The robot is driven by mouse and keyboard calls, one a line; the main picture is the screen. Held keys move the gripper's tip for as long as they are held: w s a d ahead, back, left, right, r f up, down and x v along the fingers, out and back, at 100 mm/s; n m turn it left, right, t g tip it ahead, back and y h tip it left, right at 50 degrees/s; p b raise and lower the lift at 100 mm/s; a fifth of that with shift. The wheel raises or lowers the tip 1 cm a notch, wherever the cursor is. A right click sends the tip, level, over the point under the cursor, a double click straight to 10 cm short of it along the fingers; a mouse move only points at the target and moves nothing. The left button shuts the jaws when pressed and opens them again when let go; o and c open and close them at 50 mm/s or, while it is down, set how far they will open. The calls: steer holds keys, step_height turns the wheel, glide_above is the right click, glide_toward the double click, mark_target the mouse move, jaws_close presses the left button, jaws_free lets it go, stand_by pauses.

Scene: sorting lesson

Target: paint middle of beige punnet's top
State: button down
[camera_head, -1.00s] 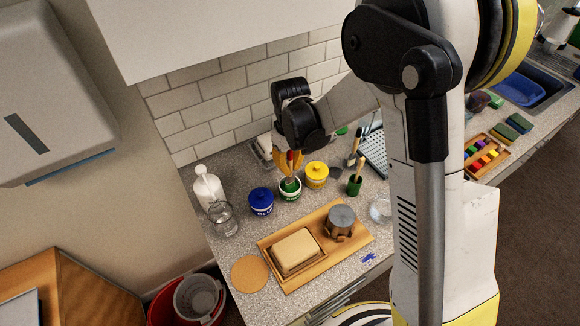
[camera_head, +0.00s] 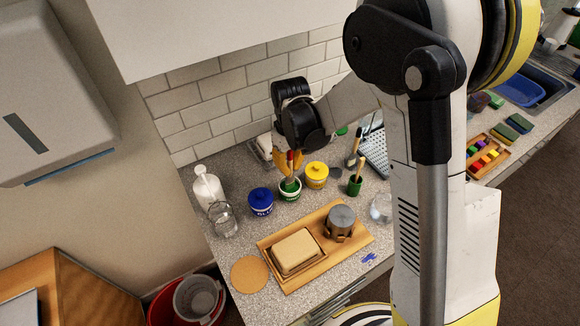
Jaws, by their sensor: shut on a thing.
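The beige punnet (camera_head: 297,251) is a block-like box with a plain, bare-looking top. It sits on a wooden board (camera_head: 333,267) on the counter. My gripper (camera_head: 289,160), with orange fingers, is behind the board over the green paint pot (camera_head: 290,191). It is shut on a thin brush (camera_head: 292,168) with a red part on its handle. The brush points down into the mouth of the open green pot. Its tip is hidden in the pot.
A blue pot (camera_head: 261,201) and a yellow pot (camera_head: 316,175) flank the green one. A grey cup-like thing (camera_head: 341,219) stands on the board. A green brush holder (camera_head: 355,186), a glass jar (camera_head: 223,221) and a white bottle (camera_head: 207,188) are nearby.

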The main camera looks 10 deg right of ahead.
steer(key=shift+r+p, duration=2)
steer(key=shift+r, duration=1.5)
